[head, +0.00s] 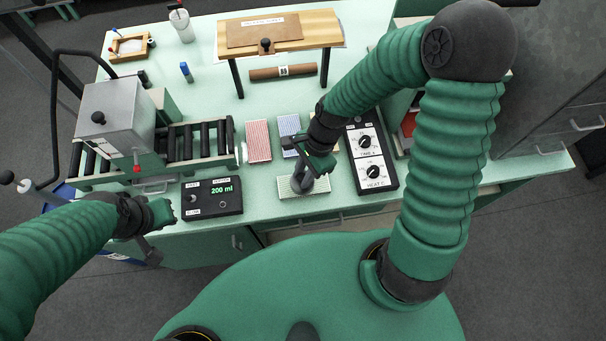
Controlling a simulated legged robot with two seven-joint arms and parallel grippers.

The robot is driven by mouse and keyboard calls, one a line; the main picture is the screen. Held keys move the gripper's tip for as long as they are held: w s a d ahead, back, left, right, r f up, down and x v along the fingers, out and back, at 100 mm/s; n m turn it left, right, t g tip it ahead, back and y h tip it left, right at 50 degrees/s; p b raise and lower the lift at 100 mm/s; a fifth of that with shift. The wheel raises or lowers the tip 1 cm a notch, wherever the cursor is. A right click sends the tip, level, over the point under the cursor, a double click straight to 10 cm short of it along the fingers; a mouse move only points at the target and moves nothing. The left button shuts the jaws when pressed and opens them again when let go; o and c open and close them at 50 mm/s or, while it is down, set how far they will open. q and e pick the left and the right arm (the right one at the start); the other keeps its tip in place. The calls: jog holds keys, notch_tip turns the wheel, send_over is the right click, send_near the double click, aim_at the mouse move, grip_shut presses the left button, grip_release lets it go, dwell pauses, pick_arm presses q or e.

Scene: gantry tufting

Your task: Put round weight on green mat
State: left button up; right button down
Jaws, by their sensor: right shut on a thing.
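The green mat (318,190) is a small pale striped rectangle near the front edge of the bench. My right gripper (306,174) is over it, pointing down, shut on the dark grey round weight (301,185). The weight shows over the middle of the mat; I cannot tell whether it touches it. The weight and gripper hide part of the mat. My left gripper (160,232) is at the lower left, by the front edge of the bench. Its fingers are too unclear to tell whether it is open or shut.
A red mat (258,141) and a blue mat (289,132) lie behind the green one. A roller conveyor (200,141) and a wooden stand (300,31) are farther back.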

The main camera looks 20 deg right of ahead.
jog(key=shift+w+d+f, duration=0.45)
jog(key=shift+w+d, duration=0.15)
jog(key=shift+w, duration=0.15)
notch_tip(320, 180, down, 3)
jog(key=shift+s+d+r, duration=0.1)
pick_arm(q)
jog(key=shift+d+r, duration=0.15)
jog(key=shift+r, duration=0.15)
pick_arm(e)
jog(key=c, duration=1.2)
grip_release()
jog(key=shift+a, duration=0.3)
jog(key=shift+d, duration=0.1)
